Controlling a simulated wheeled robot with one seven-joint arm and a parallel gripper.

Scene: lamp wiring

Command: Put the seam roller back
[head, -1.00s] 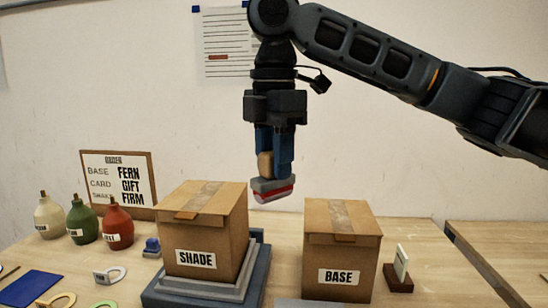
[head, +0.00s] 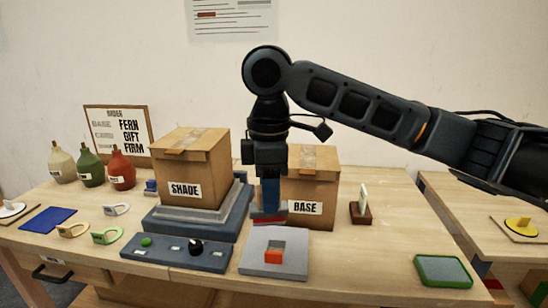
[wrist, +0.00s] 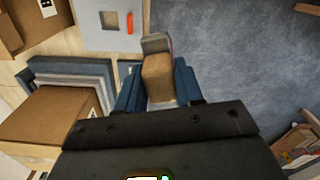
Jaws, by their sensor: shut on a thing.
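My gripper (head: 269,200) points down and is shut on the seam roller (head: 268,217), in front of the gap between the two boxes. In the wrist view the roller's tan handle (wrist: 158,78) sits between my blue fingers, with its grey head beyond them. In the head view the roller's grey and red end hangs lowest, near the back edge of a grey plate (head: 259,262). That plate has a square opening and an orange-red piece at its front. I cannot tell whether the roller touches anything.
The SHADE box (head: 190,170) stands on a stepped blue-grey base, left of my gripper. The BASE box (head: 318,190) is close behind it. A control panel (head: 175,254) lies left of the plate. A card stand (head: 361,208) and green-edged pad (head: 443,271) are to the right.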

